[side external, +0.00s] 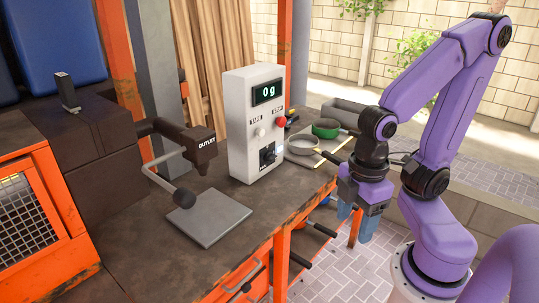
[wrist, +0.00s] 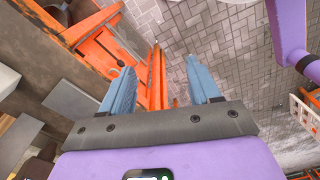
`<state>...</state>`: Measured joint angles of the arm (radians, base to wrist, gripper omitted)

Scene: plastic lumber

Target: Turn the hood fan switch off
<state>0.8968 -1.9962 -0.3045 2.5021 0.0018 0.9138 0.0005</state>
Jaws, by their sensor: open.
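No label reading hood fan shows in either view, so I cannot tell for sure which control is that switch. A white control box (side external: 254,125) stands on the bench with a display reading 0 g. A black lever (side external: 67,92) stands upright on the dark machine at the left. My gripper (side external: 357,218) is open and empty, pointing down beyond the bench's right edge, right of the control box. In the wrist view its blue fingers (wrist: 160,70) are spread, with nothing between them.
The dark bench (side external: 150,265) has an orange frame. A grey plate (side external: 209,218) lies below the dark outlet (side external: 200,145), with a black-knobbed handle (side external: 184,198) beside it. Paved floor (side external: 325,255) is open below my gripper.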

